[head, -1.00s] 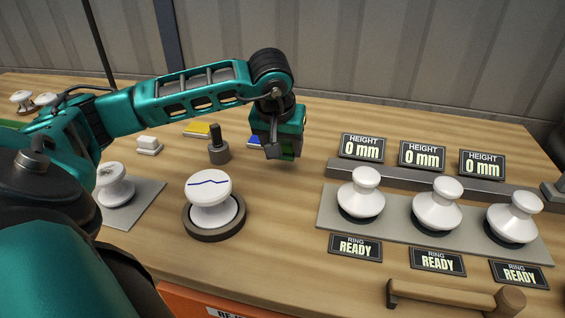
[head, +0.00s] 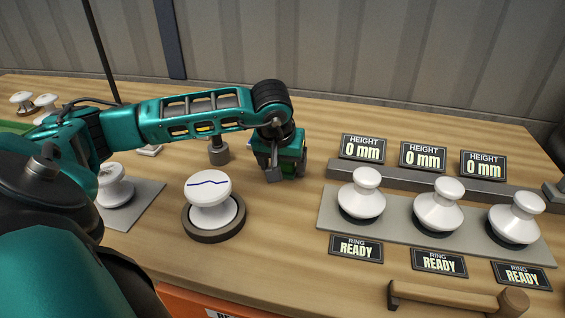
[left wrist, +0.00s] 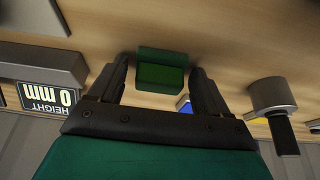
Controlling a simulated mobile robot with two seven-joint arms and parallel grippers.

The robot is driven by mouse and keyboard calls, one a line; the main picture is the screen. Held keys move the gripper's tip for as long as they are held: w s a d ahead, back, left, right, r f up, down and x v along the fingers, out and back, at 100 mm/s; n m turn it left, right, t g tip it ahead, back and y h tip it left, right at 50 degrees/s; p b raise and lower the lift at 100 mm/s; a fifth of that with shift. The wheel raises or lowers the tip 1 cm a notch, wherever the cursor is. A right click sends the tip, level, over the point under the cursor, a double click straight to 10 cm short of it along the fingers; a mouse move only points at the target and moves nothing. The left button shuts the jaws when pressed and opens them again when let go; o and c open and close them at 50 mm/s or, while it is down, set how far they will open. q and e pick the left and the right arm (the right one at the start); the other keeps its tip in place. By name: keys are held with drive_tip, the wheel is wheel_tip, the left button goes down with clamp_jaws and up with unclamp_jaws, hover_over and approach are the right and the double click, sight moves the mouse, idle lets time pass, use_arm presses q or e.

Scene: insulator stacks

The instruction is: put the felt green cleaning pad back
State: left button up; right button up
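The green felt pad (left wrist: 161,76) shows in the left wrist view as a small green block against the wood table, between and just beyond my left fingertips. A narrow gap shows on each side of it. My left gripper (left wrist: 161,72) is open, pointing down at the table. In the head view my left gripper (head: 283,170) is low over the table, right of the dark post, and only a bit of green shows by its fingers. Whether the pad rests fully on the table is hard to tell. My right gripper is not in view.
A post on a round base (head: 218,152) stands left of the gripper. A white insulator (head: 209,203) sits in a dark ring in front. Three insulators stand on a grey plate (head: 400,227) at right, with height displays behind. A wooden-handled tool (head: 450,297) lies at front right.

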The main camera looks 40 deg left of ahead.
use_arm(q)
drive_tip(key=shift+o, duration=0.4)
drive_tip(key=shift+r, duration=0.1)
drive_tip(key=shift+r, duration=0.25)
drive_tip(key=p+v, duration=0.1)
drive_tip(key=v, duration=1)
drive_tip(key=shift+s+r, duration=0.25)
drive_tip(key=shift+d, duration=0.1)
